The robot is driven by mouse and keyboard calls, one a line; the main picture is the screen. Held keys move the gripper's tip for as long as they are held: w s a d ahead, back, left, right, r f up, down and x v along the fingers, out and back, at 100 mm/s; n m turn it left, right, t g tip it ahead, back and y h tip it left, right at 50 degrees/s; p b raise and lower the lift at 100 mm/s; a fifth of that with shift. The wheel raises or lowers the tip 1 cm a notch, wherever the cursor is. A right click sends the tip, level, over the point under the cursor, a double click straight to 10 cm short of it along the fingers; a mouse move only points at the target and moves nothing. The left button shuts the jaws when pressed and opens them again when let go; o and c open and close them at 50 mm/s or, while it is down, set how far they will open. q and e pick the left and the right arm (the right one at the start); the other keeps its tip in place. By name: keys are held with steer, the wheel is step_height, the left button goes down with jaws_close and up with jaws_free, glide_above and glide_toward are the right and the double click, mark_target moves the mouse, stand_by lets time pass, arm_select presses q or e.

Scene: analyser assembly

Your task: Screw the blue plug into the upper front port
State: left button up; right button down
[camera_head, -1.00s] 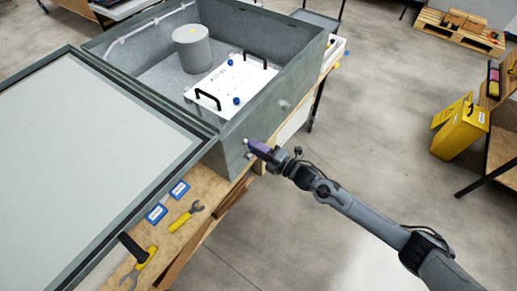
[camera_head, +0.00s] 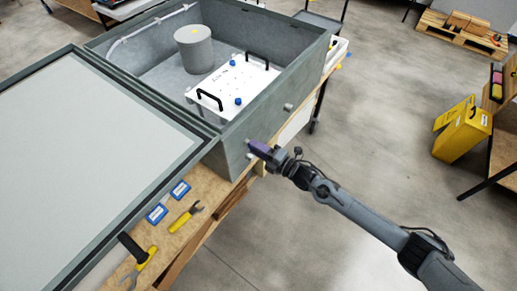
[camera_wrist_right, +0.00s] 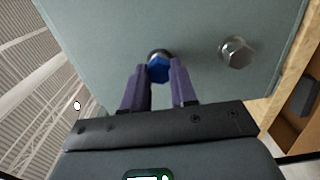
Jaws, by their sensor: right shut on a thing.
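The blue plug (camera_wrist_right: 159,70) is between the purple fingertips of my right gripper (camera_wrist_right: 160,82), which is shut on it. Its far end meets a dark ring at the upper port on the grey-green case wall; how deep it sits is hidden. A bare metal hex fitting (camera_wrist_right: 236,52) sticks out of the same wall lower down, to the right in the wrist view. In the head view my right gripper (camera_head: 259,148) is against the front of the open case (camera_head: 236,160), and the plug is hidden there. My left gripper is out of view.
The case holds a grey cylinder (camera_head: 194,49) and a white panel (camera_head: 222,91) with black handles and blue knobs. Its lid (camera_head: 90,150) lies open at left.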

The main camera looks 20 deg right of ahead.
steer(key=c, duration=1.5)
jaws_free()
steer(key=shift+c, duration=0.2)
jaws_close()
steer(key=m+p, duration=0.7)
steer(key=m, duration=1.7)
steer(key=shift+a+p, duration=0.1)
steer(key=shift+p, duration=0.25)
steer(key=o, duration=0.5)
jaws_free()
